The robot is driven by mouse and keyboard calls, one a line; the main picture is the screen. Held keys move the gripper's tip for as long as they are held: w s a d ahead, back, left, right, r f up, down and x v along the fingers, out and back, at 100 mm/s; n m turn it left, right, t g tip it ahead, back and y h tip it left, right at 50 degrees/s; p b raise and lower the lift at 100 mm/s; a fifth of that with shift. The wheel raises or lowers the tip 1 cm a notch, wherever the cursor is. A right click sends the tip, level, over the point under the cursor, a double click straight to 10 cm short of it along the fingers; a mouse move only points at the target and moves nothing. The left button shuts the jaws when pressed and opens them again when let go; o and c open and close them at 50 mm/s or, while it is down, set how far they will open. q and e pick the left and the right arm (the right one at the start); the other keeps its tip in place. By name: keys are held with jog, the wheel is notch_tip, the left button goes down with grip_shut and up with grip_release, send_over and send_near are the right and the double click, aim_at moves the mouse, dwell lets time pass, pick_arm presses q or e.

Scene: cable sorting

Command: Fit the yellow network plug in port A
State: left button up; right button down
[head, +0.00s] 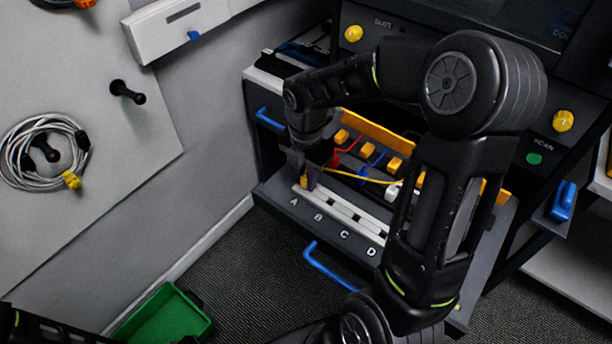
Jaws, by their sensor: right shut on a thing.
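My right gripper (304,178) is shut on the yellow network plug (305,182), which sits at the left end of the white port strip (340,213), by the letter A. My fingers hide much of the plug, and I cannot tell how deep it sits in port A. A yellow cable (350,175) runs from the plug to the right, behind my right arm. Letters A, B, C and D mark the strip's front. My left gripper does not show; only a dark piece of my left arm is at the bottom left corner.
Red and blue cables and several orange blocks (367,150) lie behind the strip. Blue handles (330,268) stick out from the cabinet. A coiled grey cable with a yellow plug (72,180) hangs on the left wall panel. A green bin (165,318) stands on the floor.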

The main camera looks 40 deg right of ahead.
jog(key=c, duration=1.2)
grip_release()
jog(key=shift+o, duration=0.6)
jog(key=o, duration=0.4)
jog(key=shift+r, duration=0.1)
jog(key=shift+r+p, duration=2.1)
jog(key=shift+r, duration=0.25)
jog(key=shift+r+p, duration=0.95)
jog(key=shift+r, duration=0.15)
